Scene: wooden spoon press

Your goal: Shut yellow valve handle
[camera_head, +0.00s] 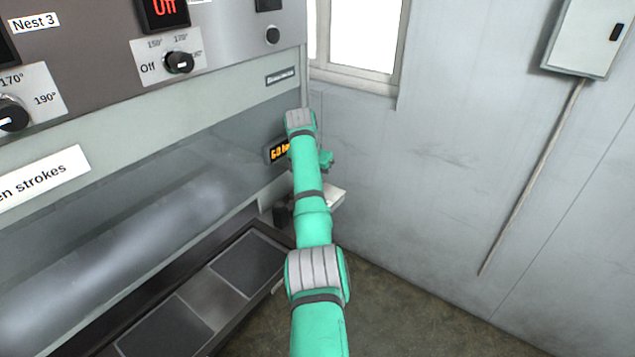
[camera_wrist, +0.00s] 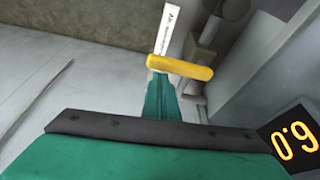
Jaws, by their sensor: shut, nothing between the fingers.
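The yellow valve handle (camera_wrist: 182,68) shows in the wrist view as a short bar, lying nearly crosswise just past my fingertips. My gripper (camera_wrist: 159,88) is shut, with nothing held. Its green fingers point at the left half of the handle, and their tips look very close to it. I cannot tell whether they touch. In the head view the handle is hidden, and my green arm reaches down along the right end of the machine.
A white label strip (camera_wrist: 170,30) stands behind the handle, beside grey pipe fittings (camera_wrist: 205,42). An orange-digit display (camera_wrist: 294,146) is close on the right. In the head view, the press front (camera_head: 130,180) is left and a bare grey wall (camera_head: 470,150) right.

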